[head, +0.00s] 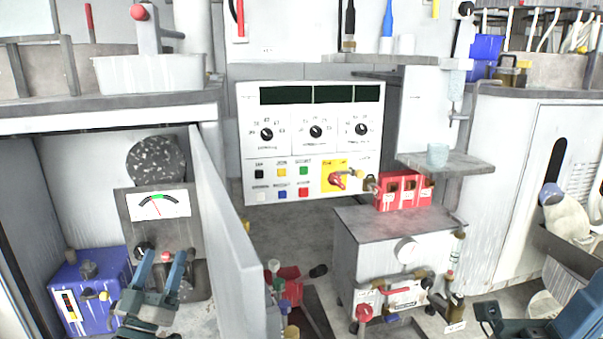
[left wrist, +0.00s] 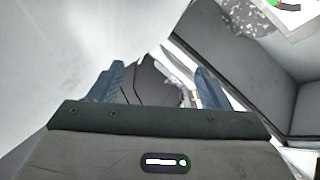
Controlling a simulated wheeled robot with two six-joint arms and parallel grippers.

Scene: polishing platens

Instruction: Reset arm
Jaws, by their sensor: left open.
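My left gripper (head: 161,262) is at the lower left of the head view, its two blue-grey fingers apart and nothing between them. It is in front of a grey meter box (head: 122,208) with a white dial, and it hides the box's lower part. In the left wrist view the open fingers (left wrist: 158,85) show beside a large pale surface, with nothing gripped. Dark teal parts of my right arm show at the lower right edge of the head view; its jaws cannot be made out.
A blue box (head: 85,283) stands left of my left gripper. A grey upright panel (head: 222,220) stands close on its right. A white control panel (head: 315,140) with knobs and coloured buttons is at the centre. A grey cabinet (head: 375,250) with a gauge and valves stands right of centre.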

